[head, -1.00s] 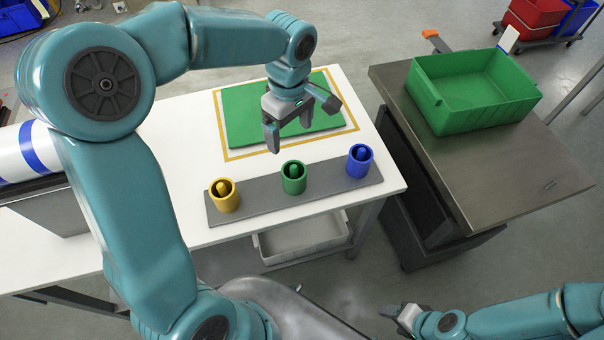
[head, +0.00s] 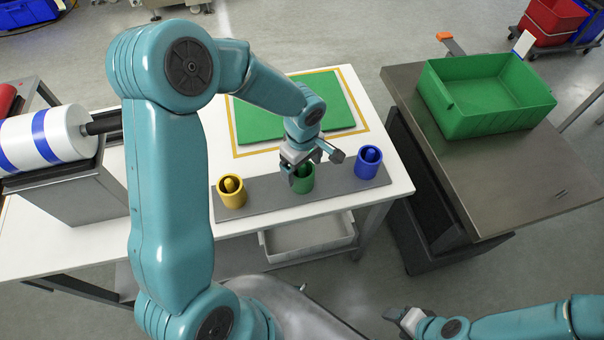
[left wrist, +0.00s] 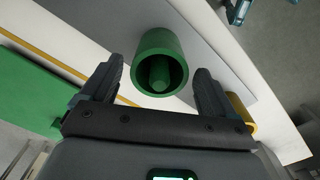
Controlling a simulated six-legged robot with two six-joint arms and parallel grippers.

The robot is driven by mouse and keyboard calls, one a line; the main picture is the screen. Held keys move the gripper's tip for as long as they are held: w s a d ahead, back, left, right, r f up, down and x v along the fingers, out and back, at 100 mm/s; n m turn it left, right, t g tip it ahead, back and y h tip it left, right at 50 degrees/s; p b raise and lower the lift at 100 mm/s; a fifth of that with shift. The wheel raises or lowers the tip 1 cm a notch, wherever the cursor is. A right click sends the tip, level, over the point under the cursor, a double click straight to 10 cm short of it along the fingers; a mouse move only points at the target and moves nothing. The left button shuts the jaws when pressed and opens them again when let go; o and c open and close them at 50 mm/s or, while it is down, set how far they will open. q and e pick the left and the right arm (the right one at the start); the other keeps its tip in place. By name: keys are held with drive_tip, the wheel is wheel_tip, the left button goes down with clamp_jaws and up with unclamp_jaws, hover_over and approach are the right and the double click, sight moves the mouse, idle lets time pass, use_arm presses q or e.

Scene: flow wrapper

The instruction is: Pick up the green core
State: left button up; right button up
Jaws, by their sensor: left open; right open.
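The green core (head: 304,181) is a short hollow cylinder with a peg inside, standing in the middle of a grey strip (head: 270,201) on the white table. It also shows in the left wrist view (left wrist: 160,52), ahead of and between my fingers. My left gripper (head: 309,166) is open just above the green core and partly hides it in the head view; in the wrist view its fingers (left wrist: 158,85) stand apart, with no visible grip on the core. My right gripper (head: 398,318) is open and empty at the bottom, away from the table.
A yellow core (head: 231,193) stands left on the strip and a blue core (head: 368,162) right. A green mat (head: 340,108) lies behind. A green bin (head: 487,92) stands on the side table. A white film roll (head: 45,138) is at left.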

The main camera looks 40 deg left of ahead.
use_arm(q)
wheel_tip(320, 180, down, 2)
drive_tip(key=c, duration=1.1)
drive_tip(key=shift+o, duration=0.2)
